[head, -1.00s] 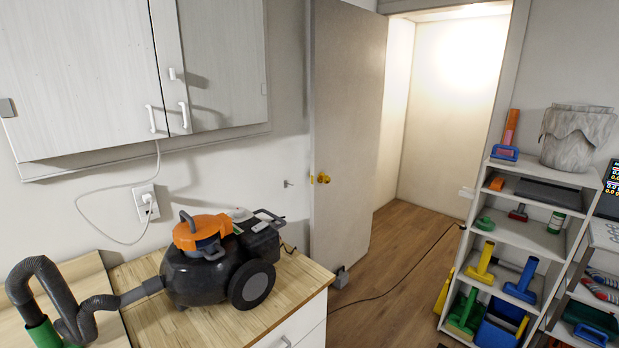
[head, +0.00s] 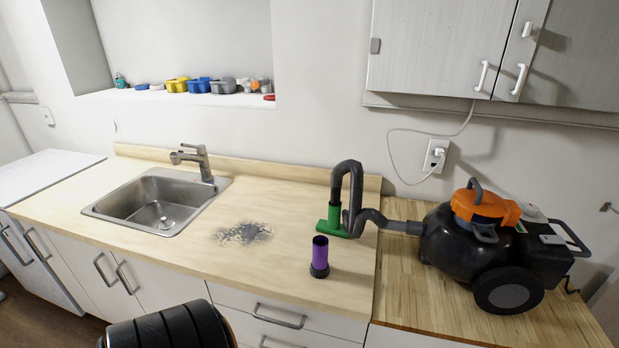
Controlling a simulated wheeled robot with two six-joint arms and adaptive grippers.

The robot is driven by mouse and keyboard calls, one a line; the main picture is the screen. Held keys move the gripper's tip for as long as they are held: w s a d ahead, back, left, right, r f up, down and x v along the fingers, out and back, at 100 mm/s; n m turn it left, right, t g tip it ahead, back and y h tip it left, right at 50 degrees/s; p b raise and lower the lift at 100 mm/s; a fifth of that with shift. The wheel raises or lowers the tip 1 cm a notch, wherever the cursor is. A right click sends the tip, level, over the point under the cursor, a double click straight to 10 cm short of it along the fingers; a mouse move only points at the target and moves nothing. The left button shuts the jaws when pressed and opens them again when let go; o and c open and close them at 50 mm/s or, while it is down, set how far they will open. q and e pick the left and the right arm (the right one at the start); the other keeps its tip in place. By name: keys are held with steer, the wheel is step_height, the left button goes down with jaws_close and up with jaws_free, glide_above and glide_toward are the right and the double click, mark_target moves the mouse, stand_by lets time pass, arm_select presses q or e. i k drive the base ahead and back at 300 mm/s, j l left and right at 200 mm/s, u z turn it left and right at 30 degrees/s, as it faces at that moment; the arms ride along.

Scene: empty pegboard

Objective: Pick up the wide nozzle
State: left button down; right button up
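A green nozzle with a wide, flat foot (head: 333,224) stands on the light wooden counter, fitted to the end of the vacuum's dark hose (head: 350,190). A purple cylindrical nozzle (head: 320,254) with a dark end stands upright and loose on the counter, just in front of the green one. The orange and black vacuum cleaner (head: 478,240) sits on the right part of the counter. Neither of my grippers shows in the head view. A black ribbed round part pokes in at the bottom left edge, with no fingers visible on it.
A steel sink with a tap (head: 160,199) lies to the left. A dark patch of debris (head: 243,233) is on the counter between sink and nozzles. The vacuum's cord runs to a wall outlet (head: 434,158). Small coloured items (head: 197,86) line the window ledge. Cabinets hang above right.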

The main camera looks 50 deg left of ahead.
mark_target(331, 226)
steer(key=u, duration=1.45)
